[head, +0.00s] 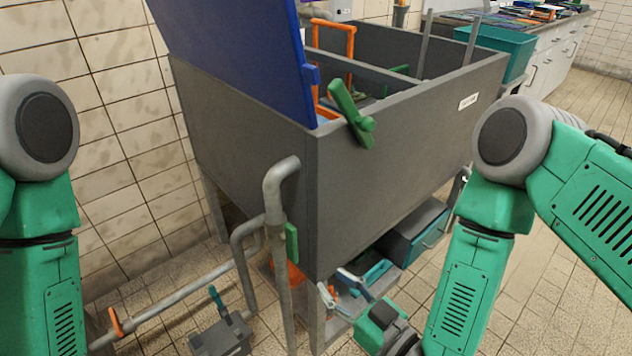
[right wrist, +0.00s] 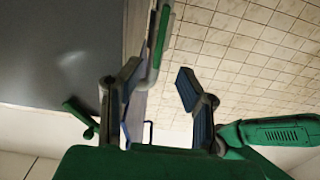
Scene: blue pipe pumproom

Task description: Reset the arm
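My right arm (head: 470,275) bends down on the right of the head view. My right gripper (head: 333,284) points left, low beside the front corner of the grey tank. In the right wrist view the right gripper (right wrist: 157,85) has its two fingers spread apart with nothing between them. My left arm (head: 45,280) hangs down along the left edge of the head view; its gripper is out of the picture.
The large grey tank (head: 400,165) stands close ahead, with a raised blue lid (head: 240,50) and a green lever (head: 352,115). Grey pipes (head: 278,230) run beside its front corner. A teal bin (head: 500,50) is behind. Open tiled floor lies at right.

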